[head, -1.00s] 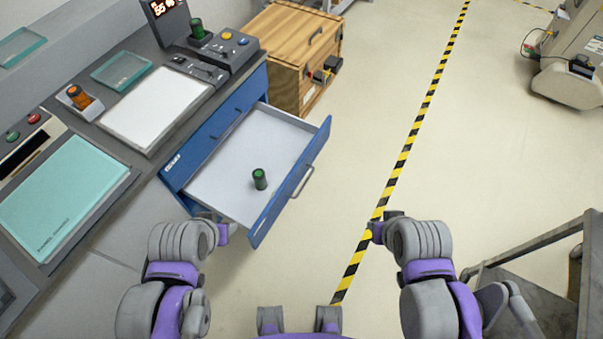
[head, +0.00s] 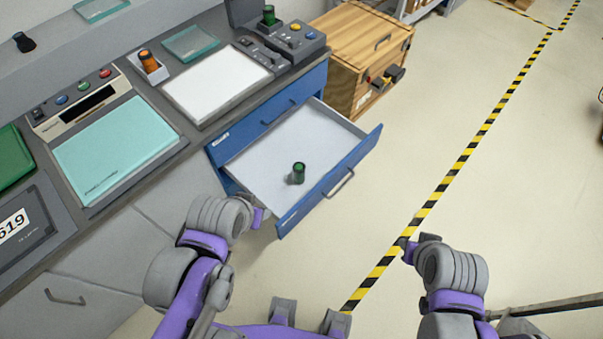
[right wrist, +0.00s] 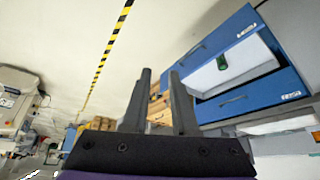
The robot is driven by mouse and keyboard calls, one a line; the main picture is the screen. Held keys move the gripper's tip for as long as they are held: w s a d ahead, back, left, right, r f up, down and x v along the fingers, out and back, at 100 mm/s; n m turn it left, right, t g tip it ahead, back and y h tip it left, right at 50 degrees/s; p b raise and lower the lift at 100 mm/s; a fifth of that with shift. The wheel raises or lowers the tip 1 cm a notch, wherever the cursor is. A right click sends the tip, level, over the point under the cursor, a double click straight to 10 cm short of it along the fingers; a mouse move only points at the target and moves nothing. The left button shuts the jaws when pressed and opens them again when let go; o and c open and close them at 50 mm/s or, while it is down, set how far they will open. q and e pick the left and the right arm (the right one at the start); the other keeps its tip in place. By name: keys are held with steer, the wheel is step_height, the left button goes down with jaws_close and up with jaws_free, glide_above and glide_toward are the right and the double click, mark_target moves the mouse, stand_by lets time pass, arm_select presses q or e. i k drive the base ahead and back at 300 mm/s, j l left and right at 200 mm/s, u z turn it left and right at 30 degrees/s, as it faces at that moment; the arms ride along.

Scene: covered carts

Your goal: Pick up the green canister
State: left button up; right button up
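A dark green canister (head: 299,172) stands upright in the open blue drawer (head: 322,128), near its front panel. It also shows small in the right wrist view (right wrist: 221,62). A second green cylinder (head: 269,14) stands on the control box on the counter. My left gripper (head: 259,216) is below the drawer's front left corner, apart from the canister; its fingers are mostly hidden behind the arm. My right gripper (head: 404,245) is over the floor to the right of the drawer. In the right wrist view its two fingers (right wrist: 159,76) stand apart with nothing between them.
The drawer front with its handle (head: 341,184) juts into the aisle. A wooden crate (head: 357,55) stands beyond the cabinet. An orange canister (head: 148,60) sits in a white holder on the counter. The floor to the right is clear, with a yellow-black stripe (head: 460,168).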

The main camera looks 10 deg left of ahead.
mark_target(299, 168)
steer(key=i+l+u, duration=0.15)
steer(key=i+l, duration=0.55)
steer(key=l+u, duration=0.15)
steer(key=u, duration=2.15)
steer(key=i+l, duration=0.05)
steer(key=l, duration=0.05)
